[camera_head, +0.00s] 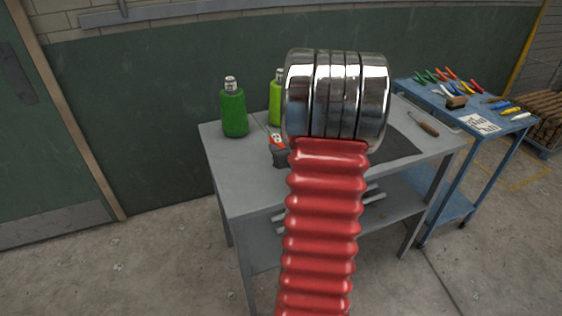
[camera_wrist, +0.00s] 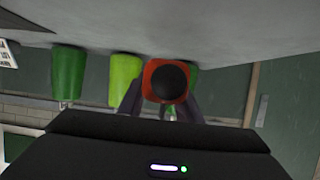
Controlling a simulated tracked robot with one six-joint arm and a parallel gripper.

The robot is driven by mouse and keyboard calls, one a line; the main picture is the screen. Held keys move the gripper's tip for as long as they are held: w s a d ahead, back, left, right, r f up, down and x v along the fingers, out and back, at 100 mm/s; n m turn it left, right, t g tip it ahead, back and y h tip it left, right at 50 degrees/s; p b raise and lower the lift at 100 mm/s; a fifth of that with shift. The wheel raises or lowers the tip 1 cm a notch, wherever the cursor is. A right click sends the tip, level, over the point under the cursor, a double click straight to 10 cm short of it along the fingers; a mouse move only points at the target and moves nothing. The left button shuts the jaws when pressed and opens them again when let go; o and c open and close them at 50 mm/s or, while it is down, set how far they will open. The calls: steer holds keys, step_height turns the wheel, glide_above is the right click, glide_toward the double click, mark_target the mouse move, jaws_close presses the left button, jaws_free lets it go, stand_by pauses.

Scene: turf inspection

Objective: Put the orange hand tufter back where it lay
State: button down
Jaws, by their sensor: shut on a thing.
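The orange hand tufter (camera_wrist: 151,77) shows end-on in the wrist view, an orange squarish body with a round black end. My gripper (camera_wrist: 166,97) is shut on it, with a dark finger on each side. In the head view a small orange part of the tufter (camera_head: 277,140) shows beside my red ribbed arm, over the grey workbench (camera_head: 250,186). The arm hides most of the gripper there. I cannot tell whether the tufter touches the bench top.
A dark green bottle (camera_head: 235,115) and a lime green bottle (camera_head: 275,106) stand at the bench's back left. A dark mat (camera_head: 400,146) and a wooden-handled tool (camera_head: 428,128) lie on the right. A blue cart (camera_head: 487,140) with several pliers stands beyond. The bench's front left is clear.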

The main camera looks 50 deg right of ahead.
steer(key=shift+f, duration=0.95)
steer(key=shift+f, duration=1.85)
steer(key=shift+f, duration=0.1)
steer(key=c, duration=1.3)
jaws_free()
steer(key=shift+s, duration=0.1)
steer(key=v, duration=1.2)
